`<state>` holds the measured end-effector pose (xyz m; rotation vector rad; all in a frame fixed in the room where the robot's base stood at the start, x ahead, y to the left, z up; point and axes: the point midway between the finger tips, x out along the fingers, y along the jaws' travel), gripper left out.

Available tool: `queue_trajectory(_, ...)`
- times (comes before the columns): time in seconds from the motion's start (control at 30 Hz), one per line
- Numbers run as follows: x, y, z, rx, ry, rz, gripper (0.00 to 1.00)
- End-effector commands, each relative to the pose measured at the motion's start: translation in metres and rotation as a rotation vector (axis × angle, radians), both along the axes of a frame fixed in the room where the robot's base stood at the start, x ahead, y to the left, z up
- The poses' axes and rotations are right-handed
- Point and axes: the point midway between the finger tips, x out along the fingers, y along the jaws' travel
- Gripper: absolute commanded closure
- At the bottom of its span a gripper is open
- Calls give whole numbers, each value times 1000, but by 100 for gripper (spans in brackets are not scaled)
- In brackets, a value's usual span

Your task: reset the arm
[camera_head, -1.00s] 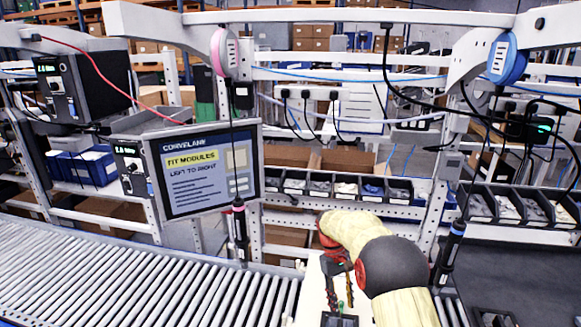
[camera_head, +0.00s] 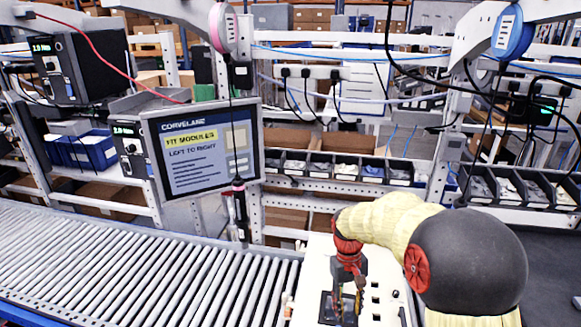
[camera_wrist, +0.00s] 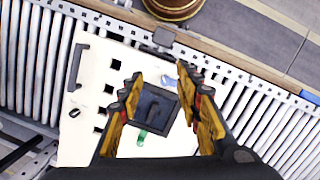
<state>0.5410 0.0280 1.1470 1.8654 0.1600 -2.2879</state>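My arm, in a cream sleeve, reaches in from the lower right of the head view. My gripper (camera_head: 347,314) points down over a white panel (camera_head: 385,268) lying on the roller conveyor. In the wrist view my gripper (camera_wrist: 166,108) has its two toothed fingers wide apart. Between them in the picture is a black square module (camera_wrist: 151,110) on the white panel (camera_wrist: 90,142). No contact between fingers and module shows, and the exact gap in height cannot be told.
The roller conveyor (camera_head: 130,255) runs across the front. A pink-topped screwdriver (camera_head: 240,210) hangs from the pink balancer (camera_head: 226,34), left of my arm. A blue balancer (camera_head: 508,32) hangs at upper right. A monitor (camera_head: 203,150) and parts bins (camera_head: 345,170) stand behind.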

Motion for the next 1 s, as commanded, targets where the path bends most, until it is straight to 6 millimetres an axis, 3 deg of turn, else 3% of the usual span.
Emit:
queue_trajectory(0.2, -57, -5, 31, 24, -124, -66, 66)
queue_trajectory(0.4, -110, -11, 48, 47, -238, -116, 66)
queue_trajectory(0.8, -209, -20, 52, 87, -472, -173, 66)
queue_trajectory(1.0, -239, -24, 54, 100, -597, -184, 66)
